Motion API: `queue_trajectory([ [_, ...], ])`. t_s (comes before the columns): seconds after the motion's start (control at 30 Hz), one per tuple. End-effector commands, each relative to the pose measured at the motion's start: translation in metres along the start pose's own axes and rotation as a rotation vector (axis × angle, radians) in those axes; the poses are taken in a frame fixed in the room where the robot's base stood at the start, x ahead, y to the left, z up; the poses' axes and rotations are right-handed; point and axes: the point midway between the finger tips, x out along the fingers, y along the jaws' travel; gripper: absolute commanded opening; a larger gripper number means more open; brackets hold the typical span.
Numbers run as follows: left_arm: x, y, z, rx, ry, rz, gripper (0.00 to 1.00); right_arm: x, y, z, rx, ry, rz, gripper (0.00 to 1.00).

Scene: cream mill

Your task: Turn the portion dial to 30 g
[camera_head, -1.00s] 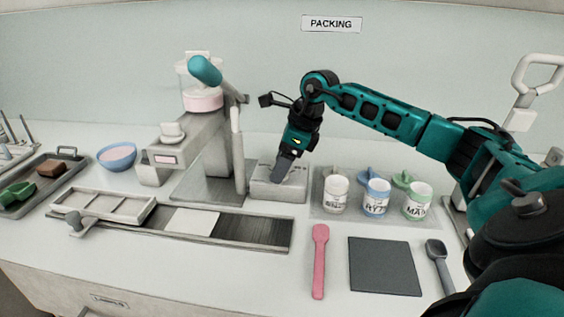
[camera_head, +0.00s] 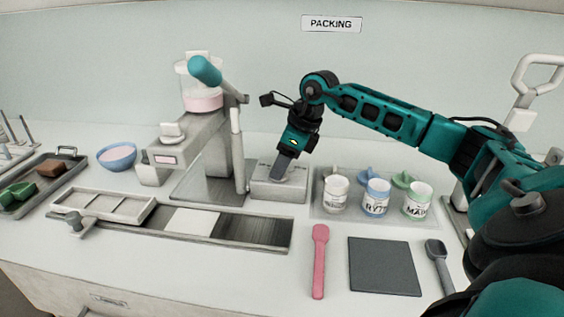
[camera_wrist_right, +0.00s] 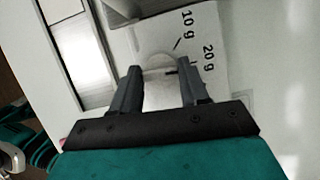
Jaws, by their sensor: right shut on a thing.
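The portion dial box (camera_head: 265,191) is a pale grey block behind the right end of the dark track. Its top face (camera_wrist_right: 205,28) shows the printed marks "10 g" and "20 g" in the right wrist view; I see no "30 g" mark. The pale round dial (camera_wrist_right: 160,62) lies between the fingers there, partly covered by them. My right gripper (camera_head: 280,177) points down onto the box and is shut on the dial; its two dark fingers also show in the right wrist view (camera_wrist_right: 160,75). Which mark the dial points at is not clear. My left gripper is not in view.
The mill (camera_head: 190,140) with its teal handle stands left of the box. Several labelled jars stand on a tray (camera_head: 318,211) to the right. A pink spatula (camera_head: 319,262), a dark mat (camera_head: 384,266) and a dark scoop (camera_head: 438,262) lie in front.

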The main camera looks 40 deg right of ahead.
Motion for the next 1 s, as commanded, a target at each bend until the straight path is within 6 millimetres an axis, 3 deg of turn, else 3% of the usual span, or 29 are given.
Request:
queue_trajectory([
  [0.6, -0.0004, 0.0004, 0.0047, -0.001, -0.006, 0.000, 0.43, 0.0000, 0.0031, 0.0014, 0.450, -0.003, -0.189, 0.14],
  [1.0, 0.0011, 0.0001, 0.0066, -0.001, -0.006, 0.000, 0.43, -0.0002, 0.0037, 0.0020, 0.625, -0.003, -0.260, 0.14],
])
